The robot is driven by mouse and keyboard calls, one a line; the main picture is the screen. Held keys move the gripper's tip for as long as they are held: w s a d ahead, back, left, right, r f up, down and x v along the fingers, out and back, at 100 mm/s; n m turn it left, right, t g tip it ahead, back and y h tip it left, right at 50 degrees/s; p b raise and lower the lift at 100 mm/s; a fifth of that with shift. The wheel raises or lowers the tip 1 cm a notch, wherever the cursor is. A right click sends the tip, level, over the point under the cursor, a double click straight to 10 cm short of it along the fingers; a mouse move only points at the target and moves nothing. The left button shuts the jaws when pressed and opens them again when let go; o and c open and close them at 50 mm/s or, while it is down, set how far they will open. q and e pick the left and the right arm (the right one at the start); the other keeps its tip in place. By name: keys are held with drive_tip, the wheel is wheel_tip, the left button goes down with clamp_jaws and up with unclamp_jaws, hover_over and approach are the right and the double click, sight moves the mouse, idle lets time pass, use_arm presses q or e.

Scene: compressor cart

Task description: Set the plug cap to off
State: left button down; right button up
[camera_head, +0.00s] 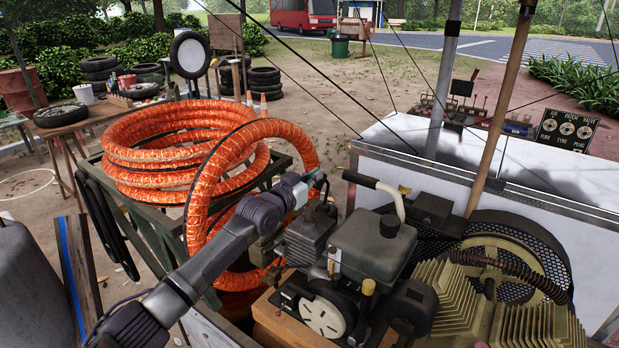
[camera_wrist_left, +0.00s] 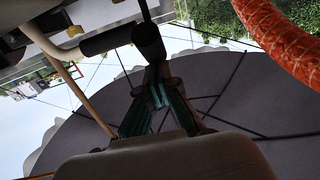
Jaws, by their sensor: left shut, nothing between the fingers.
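My left gripper (camera_head: 321,188) reaches in from the left over the engine (camera_head: 372,246), close above its finned cylinder block (camera_head: 308,236). In the left wrist view, the gripper (camera_wrist_left: 157,88) has its dark, teal-padded fingers drawn together with nothing held between them. A small dark rounded piece (camera_wrist_left: 149,42) shows just beyond the fingertips. It may be the plug cap, but I cannot tell for sure, nor whether the fingers touch it. In the head view the plug cap is not clearly visible near the gripper. My right gripper is in neither view.
A black-gripped handle (camera_head: 359,179) stands close right of the gripper and also shows in the wrist view (camera_wrist_left: 110,39). A coiled orange hose (camera_head: 150,132) lies behind and left of my arm. A ribbed compressor head (camera_head: 455,295) and a mesh-guarded wheel (camera_head: 548,262) are at the right.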

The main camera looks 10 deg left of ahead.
use_arm(q)
drive_tip(key=w+g, duration=0.1)
drive_tip(key=w+d+r+g+y, duration=0.1)
drive_tip(key=shift+w+d+r+p, duration=0.1)
drive_tip(key=shift+w+p, duration=0.25)
drive_tip(key=shift+p, duration=0.05)
drive_tip(key=w+b, duration=0.1)
drive_tip(key=d+g+b, duration=0.1)
drive_tip(key=w, duration=0.1)
drive_tip(key=shift+w+d+f+g+y+b, duration=0.15)
drive_tip(key=shift+w+f+g+y+b, duration=0.15)
drive_tip(key=shift+w+f+g+b, duration=0.1)
drive_tip(key=shift+w+d+b, duration=0.15)
drive_tip(key=shift+w+b, duration=0.4)
drive_tip(key=shift+b, duration=0.3)
drive_tip(key=shift+w+d+r, duration=0.1)
drive_tip(key=shift+w, duration=0.15)
drive_tip(key=shift+r, duration=0.2)
